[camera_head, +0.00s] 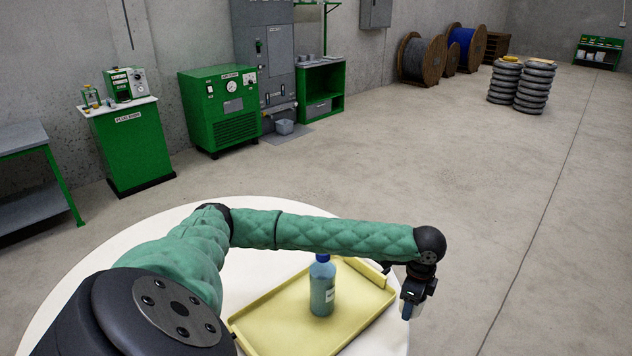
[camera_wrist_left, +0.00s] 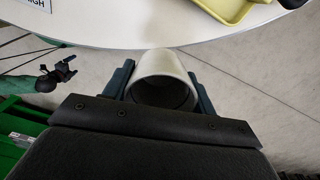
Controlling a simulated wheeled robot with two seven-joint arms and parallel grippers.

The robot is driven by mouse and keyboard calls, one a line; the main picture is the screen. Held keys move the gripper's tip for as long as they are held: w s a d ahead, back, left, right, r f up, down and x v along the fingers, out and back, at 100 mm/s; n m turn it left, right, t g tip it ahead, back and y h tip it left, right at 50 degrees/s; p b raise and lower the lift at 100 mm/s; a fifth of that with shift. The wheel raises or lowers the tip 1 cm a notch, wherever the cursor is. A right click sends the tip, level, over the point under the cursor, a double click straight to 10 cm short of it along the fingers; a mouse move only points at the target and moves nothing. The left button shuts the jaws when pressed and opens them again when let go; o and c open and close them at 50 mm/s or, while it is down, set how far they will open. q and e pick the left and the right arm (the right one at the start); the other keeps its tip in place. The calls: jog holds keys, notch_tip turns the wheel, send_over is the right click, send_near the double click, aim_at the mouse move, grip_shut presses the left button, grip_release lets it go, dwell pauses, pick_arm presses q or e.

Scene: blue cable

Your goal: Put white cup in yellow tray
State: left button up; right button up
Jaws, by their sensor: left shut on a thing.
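The white cup (camera_wrist_left: 160,68) sits between the fingers of my left gripper (camera_wrist_left: 161,88) in the left wrist view, its open mouth toward the camera. In the head view my left gripper (camera_head: 413,299) hangs beyond the right edge of the round table, to the right of the yellow tray. Only a small pale part of the cup (camera_head: 419,309) shows there. The yellow tray (camera_head: 262,319) lies on the table; a corner also shows in the left wrist view (camera_wrist_left: 231,10). My right gripper (camera_wrist_left: 62,70) is small at the left of the wrist view; its opening is unclear.
A blue-capped bottle (camera_head: 322,287) stands upright in the tray. The white round table (camera_head: 262,268) has bare room behind the tray. My left arm crosses above the table. Green cabinets (camera_head: 219,110) and cable reels (camera_head: 421,60) stand far back along the wall.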

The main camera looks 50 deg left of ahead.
pick_arm(q)
jog(key=a+m, duration=0.5)
jog(key=m, duration=0.3)
jog(key=m+p, duration=0.5)
jog(key=m, duration=0.8)
send_over(344, 279)
notch_tip(344, 279, down, 8)
jog(key=shift+r, duration=0.2)
jog(key=shift+f, duration=0.35)
notch_tip(344, 279, down, 2)
jog(key=shift+d+f+p, duration=0.1)
jog(key=shift+f+p, duration=0.1)
jog(key=shift+p, duration=0.65)
jog(key=shift+f, duration=0.45)
pick_arm(e)
jog(key=s+d+f, duration=0.2)
jog(key=f, duration=0.4)
jog(key=s+d+f+t, duration=0.1)
jog(key=s+d+f, duration=0.2)
jog(key=f, duration=0.3)
jog(key=shift+s+d, duration=0.3)
pick_arm(q)
jog(key=shift+f, duration=0.15)
pick_arm(e)
jog(key=shift+w, duration=0.1)
